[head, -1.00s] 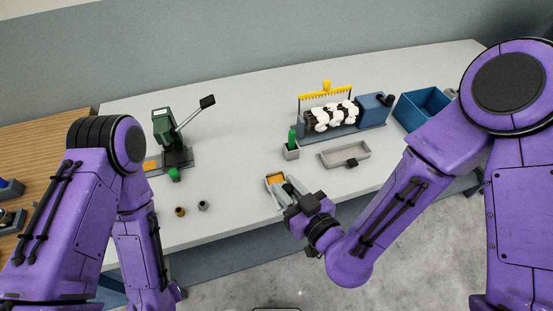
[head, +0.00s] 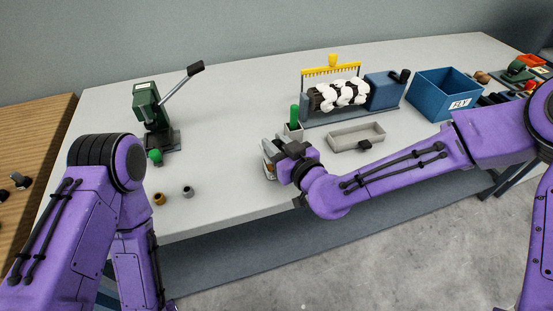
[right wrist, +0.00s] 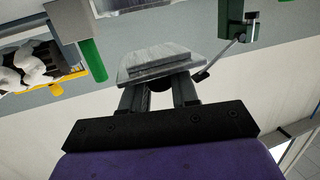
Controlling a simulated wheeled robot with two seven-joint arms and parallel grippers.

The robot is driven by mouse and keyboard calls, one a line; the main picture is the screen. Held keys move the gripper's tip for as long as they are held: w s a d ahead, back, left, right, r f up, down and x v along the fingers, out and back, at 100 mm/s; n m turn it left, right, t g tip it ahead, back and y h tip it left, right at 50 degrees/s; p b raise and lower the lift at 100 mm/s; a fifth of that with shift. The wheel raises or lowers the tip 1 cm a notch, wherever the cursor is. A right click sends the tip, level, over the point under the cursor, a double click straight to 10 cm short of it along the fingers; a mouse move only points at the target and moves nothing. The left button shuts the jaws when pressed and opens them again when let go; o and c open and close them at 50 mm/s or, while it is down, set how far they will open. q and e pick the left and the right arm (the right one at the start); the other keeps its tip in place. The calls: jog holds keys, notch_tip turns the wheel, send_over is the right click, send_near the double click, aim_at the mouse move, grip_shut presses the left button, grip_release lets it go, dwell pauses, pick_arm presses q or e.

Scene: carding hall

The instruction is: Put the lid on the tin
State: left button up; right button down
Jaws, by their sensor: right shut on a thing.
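My right gripper (head: 278,149) is shut on a flat grey metal lid (right wrist: 155,63), a rectangular plate that fills the space ahead of the fingers in the right wrist view. In the head view the gripper hides most of the lid. The tin (head: 268,168), small and pale with a trace of orange, shows just below the gripper near the table's front edge. I cannot tell whether lid and tin touch. My left gripper is out of view.
Behind the gripper stands a grey pot with a green stick (head: 294,117); a shallow grey tray (head: 372,131) lies to its right. A toothed machine with white fluff (head: 338,95), a blue bin (head: 425,100) and a green lever press (head: 147,105) stand further off. Two small cups (head: 159,198) are at left.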

notch_tip(320, 180, down, 4)
jog(key=shift+r+b, duration=0.2)
jog(key=shift+b, duration=1.05)
jog(key=shift+w+r, duration=0.15)
jog(key=shift+f, duration=0.4)
jog(key=c, duration=0.8)
grip_release()
jog(key=shift+c, duration=0.2)
jog(key=shift+r, duration=0.1)
